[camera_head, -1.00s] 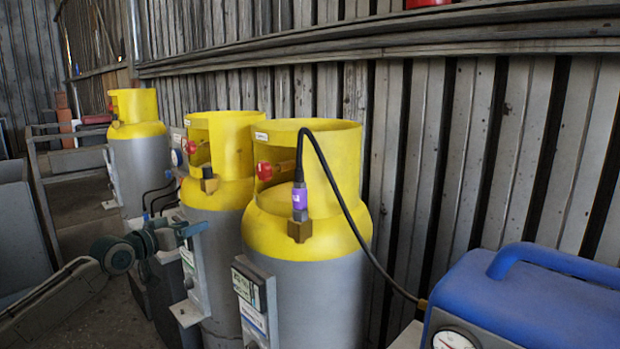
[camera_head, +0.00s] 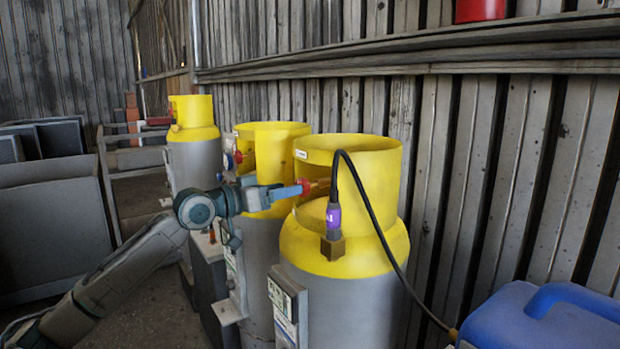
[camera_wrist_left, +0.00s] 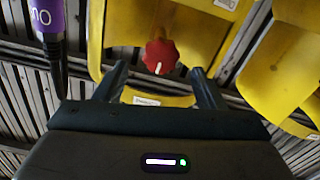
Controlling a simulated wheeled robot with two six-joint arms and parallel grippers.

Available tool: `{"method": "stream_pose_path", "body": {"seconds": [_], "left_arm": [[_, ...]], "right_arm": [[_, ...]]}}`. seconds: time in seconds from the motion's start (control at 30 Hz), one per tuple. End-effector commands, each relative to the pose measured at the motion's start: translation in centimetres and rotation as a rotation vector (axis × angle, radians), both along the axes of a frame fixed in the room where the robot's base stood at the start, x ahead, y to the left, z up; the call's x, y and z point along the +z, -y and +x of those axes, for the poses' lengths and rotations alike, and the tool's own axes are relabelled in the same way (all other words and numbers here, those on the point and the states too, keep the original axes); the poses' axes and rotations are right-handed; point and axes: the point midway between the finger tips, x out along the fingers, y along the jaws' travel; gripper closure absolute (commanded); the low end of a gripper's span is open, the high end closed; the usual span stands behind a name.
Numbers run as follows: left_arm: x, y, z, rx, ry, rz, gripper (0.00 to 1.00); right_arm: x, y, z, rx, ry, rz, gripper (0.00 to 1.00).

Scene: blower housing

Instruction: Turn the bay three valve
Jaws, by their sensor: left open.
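Several grey cylinders with yellow collars stand in a row along the wall; I cannot read a bay number. The nearest one (camera_head: 335,305) has a purple connector (camera_head: 333,217) and black hose. My left gripper (camera_head: 304,187) is at its collar opening, reaching in from the left. In the left wrist view, a red valve knob (camera_wrist_left: 161,56) with a white mark lies ahead, between the two open fingers (camera_wrist_left: 158,77); contact is not visible. The purple connector (camera_wrist_left: 47,15) also shows there. The middle cylinder (camera_head: 262,250) has its own red knob (camera_head: 238,157). My right gripper is out of view.
A blue machine (camera_head: 530,318) stands at lower right, joined to the black hose (camera_head: 378,220). Label boxes (camera_head: 287,305) are fixed at the cylinders' fronts. Grey panels (camera_head: 45,225) and a rack stand at left. The corrugated wall (camera_head: 480,190) is close behind.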

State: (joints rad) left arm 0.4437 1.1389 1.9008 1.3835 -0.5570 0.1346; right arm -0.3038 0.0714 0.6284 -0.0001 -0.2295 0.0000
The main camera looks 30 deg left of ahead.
Motion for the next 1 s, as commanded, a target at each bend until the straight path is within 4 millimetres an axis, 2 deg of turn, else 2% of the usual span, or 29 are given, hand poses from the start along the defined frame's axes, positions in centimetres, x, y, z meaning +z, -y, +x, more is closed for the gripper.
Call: {"method": "stream_pose_path", "body": {"seconds": [0.2,0.6,0.8,1.0], "left_arm": [[0.3,0.8,1.9,-0.001,0.002,-0.005,0.37],[0.3,2.4,5.9,-0.001,0.000,-0.004,0.37],[0.1,2.9,7.0,0.000,0.000,-0.001,0.37],[-0.1,3.0,7.2,0.000,-0.001,0.000,0.37]], "right_arm": [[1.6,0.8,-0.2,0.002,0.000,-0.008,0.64],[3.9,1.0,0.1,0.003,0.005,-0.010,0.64],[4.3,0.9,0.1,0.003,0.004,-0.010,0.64],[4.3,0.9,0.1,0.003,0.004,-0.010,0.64]]}}
